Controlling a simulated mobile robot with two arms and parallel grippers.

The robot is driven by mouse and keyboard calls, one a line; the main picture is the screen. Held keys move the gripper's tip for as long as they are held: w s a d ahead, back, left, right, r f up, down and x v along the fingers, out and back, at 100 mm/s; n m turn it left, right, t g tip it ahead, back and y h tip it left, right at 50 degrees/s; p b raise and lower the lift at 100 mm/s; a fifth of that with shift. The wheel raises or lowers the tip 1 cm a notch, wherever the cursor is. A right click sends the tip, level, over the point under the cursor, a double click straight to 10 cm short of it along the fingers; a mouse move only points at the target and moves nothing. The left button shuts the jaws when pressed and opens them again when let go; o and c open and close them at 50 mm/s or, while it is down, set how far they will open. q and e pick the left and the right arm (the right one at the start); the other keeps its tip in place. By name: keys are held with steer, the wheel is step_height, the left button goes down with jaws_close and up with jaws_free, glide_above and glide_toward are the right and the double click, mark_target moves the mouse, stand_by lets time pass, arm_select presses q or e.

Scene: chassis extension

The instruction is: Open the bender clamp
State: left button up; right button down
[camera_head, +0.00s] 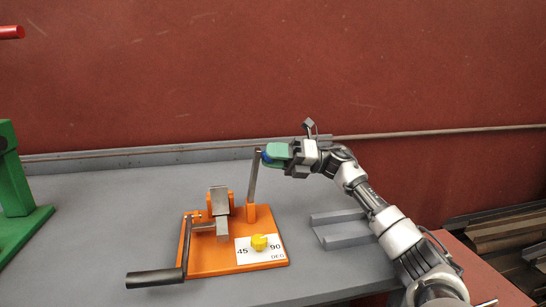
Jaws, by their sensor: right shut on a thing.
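The bender (205,262) is an orange base plate with grey metal parts, on the grey table. Its clamp lever (253,180) is a grey bar that stands nearly upright, leaning slightly right, from an orange block at the back right of the plate. My right gripper (265,154) reaches in from the right and is shut on the lever's top end; the fingers hide part of that end. A grey block (219,200) sits in the orange bracket left of the lever. My left gripper is not in view.
A bending arm with a black grip (155,278) sticks out at the plate's front left. A yellow knob (259,242) sits on a white 45/90 degree card. A grey channel piece (340,228) lies to the right. A green machine (15,190) stands at the far left.

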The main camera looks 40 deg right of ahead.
steer(key=c, duration=0.8)
jaws_free()
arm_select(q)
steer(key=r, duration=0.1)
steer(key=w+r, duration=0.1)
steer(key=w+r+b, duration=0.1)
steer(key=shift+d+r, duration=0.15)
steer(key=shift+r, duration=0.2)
arm_select(e)
steer(key=v, duration=1)
steer(key=shift+s+d, duration=0.2)
steer(key=shift+d, duration=0.1)
